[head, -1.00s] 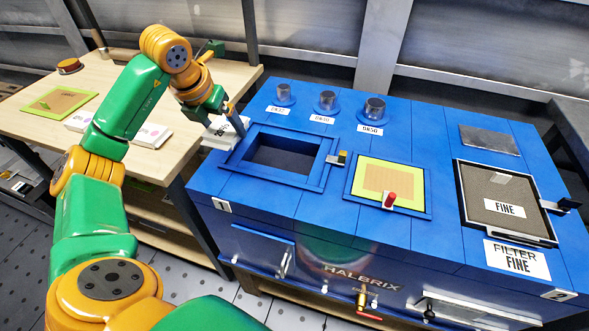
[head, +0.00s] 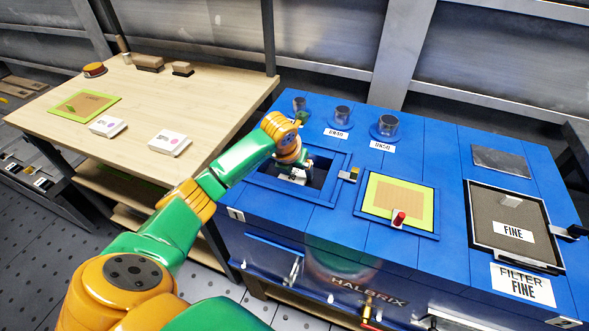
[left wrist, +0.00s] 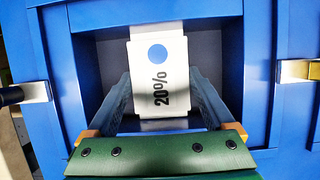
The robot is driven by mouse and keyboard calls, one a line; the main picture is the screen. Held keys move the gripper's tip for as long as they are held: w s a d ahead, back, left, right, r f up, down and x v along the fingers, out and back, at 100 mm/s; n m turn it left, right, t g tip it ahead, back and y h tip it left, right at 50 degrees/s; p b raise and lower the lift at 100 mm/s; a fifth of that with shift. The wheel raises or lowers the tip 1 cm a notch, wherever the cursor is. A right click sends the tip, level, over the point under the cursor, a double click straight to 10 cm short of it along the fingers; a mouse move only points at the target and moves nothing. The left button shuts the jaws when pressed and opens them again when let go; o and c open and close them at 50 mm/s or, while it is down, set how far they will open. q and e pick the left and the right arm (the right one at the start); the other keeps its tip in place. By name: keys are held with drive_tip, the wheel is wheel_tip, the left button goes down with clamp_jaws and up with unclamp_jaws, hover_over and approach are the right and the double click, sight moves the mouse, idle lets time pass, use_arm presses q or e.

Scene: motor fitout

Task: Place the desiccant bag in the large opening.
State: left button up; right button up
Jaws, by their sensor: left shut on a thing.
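The desiccant bag (left wrist: 160,75) is white with a blue dot and "20%" printed on it. In the left wrist view it lies between my left gripper's two fingers, which are shut on it. In the head view a white bit of the bag (head: 292,179) shows below my left gripper (head: 295,172), and most of it is hidden. The large opening (head: 262,178) is a dark square recess with a raised blue rim in the blue machine top. The gripper and bag are over or just inside it; the exact depth is hard to tell. My right gripper is not in view.
A latch (head: 349,174) sits at the opening's right rim. A yellow-green framed panel (head: 385,190) with a red knob and a "FINE" filter (head: 500,215) lie farther right. Round glass fittings (head: 342,115) stand behind. Two white packets (head: 169,143) lie on the wooden table.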

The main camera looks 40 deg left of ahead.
use_arm(q)
drive_tip(key=shift+f, duration=0.1)
drive_tip(key=o, duration=1.2)
drive_tip(key=shift+o, duration=0.2)
drive_tip(key=shift+s+r, duration=0.1)
drive_tip(key=shift+r, duration=0.45)
drive_tip(key=v, duration=1.1)
drive_tip(key=shift+s, duration=0.2)
drive_tip(key=shift+d, duration=0.1)
